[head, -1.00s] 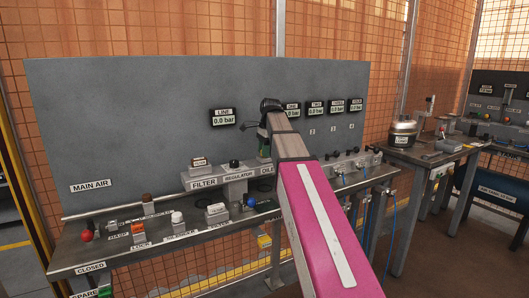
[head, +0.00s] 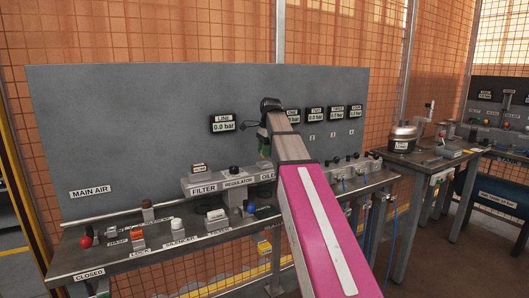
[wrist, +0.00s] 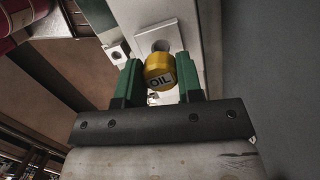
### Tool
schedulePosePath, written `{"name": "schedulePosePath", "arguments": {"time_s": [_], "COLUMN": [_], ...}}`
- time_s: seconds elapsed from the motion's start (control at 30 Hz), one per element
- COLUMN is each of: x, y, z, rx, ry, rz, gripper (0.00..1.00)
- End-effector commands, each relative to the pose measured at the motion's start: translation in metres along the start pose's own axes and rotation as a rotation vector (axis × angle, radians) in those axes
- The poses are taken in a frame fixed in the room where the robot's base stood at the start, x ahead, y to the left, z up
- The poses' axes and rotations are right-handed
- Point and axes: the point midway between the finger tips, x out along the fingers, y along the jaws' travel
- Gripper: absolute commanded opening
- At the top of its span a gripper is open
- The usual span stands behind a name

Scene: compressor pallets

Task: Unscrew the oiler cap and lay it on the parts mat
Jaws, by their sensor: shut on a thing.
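The oiler cap (wrist: 158,72) is a yellow cylinder marked OIL, seen in the wrist view. My gripper (wrist: 158,78) has its two green fingers on either side of the cap and is shut on it. A round dark opening shows just behind the cap on a pale block; whether the cap still touches it I cannot tell. In the head view my gripper (head: 264,140) is at the oiler end of the filter row, mostly hidden by my arm, and the cap is hidden there. I cannot make out the parts mat for sure.
A regulator (head: 234,172) and a filter block (head: 200,188) stand left of my gripper. The grey panel (head: 140,130) with gauges rises close behind. Several valves and blocks line the bench (head: 130,262) front. A pot (head: 402,137) stands on a side table at right.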

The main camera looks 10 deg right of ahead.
Motion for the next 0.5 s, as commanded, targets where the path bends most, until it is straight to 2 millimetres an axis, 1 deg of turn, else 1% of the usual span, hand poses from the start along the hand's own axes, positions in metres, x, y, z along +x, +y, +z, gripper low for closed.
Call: {"name": "schedulePosePath", "arguments": {"time_s": [0.17, 0.5], "x": [-0.001, -0.013], "y": [0.000, 0.000], "z": [0.000, 0.002], "rx": [0.000, 0.000], "ry": [0.000, 0.000], "rz": [0.000, -0.001], "gripper": [0.00, 0.00]}}
